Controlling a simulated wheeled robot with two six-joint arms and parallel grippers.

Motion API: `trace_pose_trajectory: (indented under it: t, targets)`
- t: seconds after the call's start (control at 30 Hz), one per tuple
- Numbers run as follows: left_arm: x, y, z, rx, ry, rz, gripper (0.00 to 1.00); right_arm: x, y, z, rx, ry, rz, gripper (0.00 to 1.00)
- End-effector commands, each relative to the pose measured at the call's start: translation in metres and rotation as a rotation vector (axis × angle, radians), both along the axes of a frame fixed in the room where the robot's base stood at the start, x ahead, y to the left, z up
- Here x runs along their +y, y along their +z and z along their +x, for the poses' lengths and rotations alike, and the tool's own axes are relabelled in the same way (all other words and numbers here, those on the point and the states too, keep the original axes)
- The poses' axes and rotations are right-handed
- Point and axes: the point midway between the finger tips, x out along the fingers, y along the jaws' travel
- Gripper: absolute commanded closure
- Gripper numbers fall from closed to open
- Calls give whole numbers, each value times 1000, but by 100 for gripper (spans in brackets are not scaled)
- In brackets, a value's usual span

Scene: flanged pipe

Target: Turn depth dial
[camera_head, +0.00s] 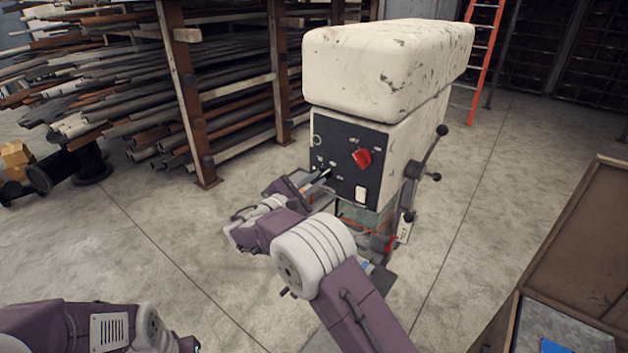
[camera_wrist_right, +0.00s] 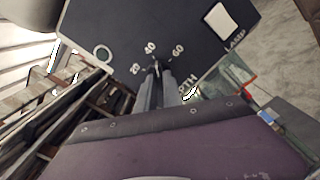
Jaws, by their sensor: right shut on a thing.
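The machine's dark control panel (camera_head: 346,150) faces me below its white, scuffed head. My right gripper (camera_head: 324,174) reaches up to the left part of this panel. In the right wrist view the gripper's two fingers (camera_wrist_right: 157,72) are shut on the small depth dial (camera_wrist_right: 156,63), whose marks 20, 40 and 60 show around it. The fingers hide most of the dial and part of the lettering below it, where "TH" can be read. My left arm shows at the lower left of the head view, but its gripper is out of frame.
A red knob (camera_head: 361,158) and a white lamp switch (camera_head: 361,194) sit on the panel right of the dial. A lever with black ball ends (camera_head: 428,160) stands out at the machine's right side. A pipe rack (camera_head: 190,90) stands behind left; a wooden crate (camera_head: 585,240) is at right.

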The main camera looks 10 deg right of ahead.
Motion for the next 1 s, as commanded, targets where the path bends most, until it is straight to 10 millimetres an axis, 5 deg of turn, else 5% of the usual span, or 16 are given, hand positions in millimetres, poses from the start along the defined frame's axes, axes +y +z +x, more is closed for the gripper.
trace_pose_trajectory:
  t: [0.87, 0.93, 1.0]
  targets:
    - [0, 6, 0, 0, 0, 0, 100, -1, 6, 1, 102, -1, -93, 100]
    - [0, 6, 0, 0, 0, 0, 100, -1, 6, 1, 101, -1, -93, 75]
    - [0, 6, 0, 0, 0, 0, 100, 0, 5, 1, 104, 0, -92, 67]
